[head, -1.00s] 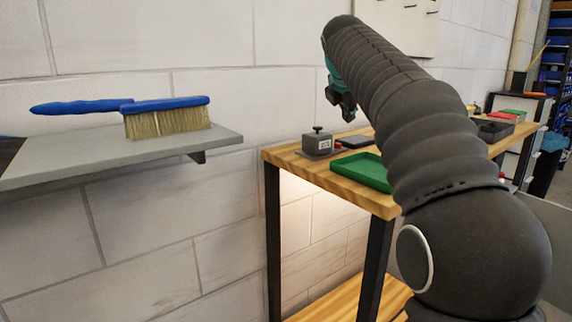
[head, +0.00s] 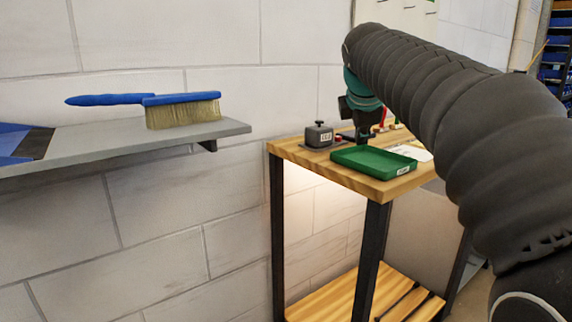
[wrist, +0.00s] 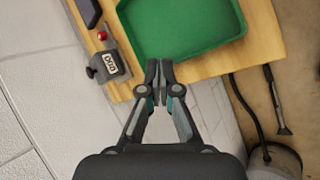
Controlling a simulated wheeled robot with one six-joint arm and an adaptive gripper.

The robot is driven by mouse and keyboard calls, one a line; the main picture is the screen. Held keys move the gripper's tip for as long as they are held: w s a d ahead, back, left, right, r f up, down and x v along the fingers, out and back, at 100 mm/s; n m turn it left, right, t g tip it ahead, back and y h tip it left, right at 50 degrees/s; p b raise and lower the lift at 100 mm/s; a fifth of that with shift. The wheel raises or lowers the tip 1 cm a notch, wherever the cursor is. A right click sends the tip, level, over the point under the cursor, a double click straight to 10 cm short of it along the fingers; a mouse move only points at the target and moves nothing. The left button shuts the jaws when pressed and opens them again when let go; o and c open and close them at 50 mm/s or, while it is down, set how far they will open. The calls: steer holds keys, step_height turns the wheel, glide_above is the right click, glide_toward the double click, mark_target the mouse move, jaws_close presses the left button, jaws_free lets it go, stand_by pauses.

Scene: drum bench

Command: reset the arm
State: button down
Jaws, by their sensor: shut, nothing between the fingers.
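My gripper (wrist: 159,78) is shut and empty in the wrist view, its fingertips together in front of the near edge of the green tray. In the head view, my gripper (head: 362,134) hangs below my dark ribbed arm, just behind the tray as seen there. My arm covers part of it. The green tray (head: 372,160) lies on the wooden bench and looks empty; it also shows in the wrist view (wrist: 185,28).
A grey labelled block with a knob (head: 319,135) stands left of the tray on the wooden bench (head: 385,190). A blue-handled brush (head: 183,110) lies on the grey wall shelf (head: 100,143) at left.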

steer(key=s+f+m+g+y, duration=0.1)
steer(key=s+f+m, duration=0.8)
steer(key=s+f, duration=0.4)
steer(key=s+f+m+g+y, duration=0.1)
steer(key=s+f+m, duration=0.8)
steer(key=s+f, duration=0.5)
steer(key=s, duration=0.4)
steer(key=shift+s+a, duration=0.2)
steer(key=shift+s, duration=0.2)
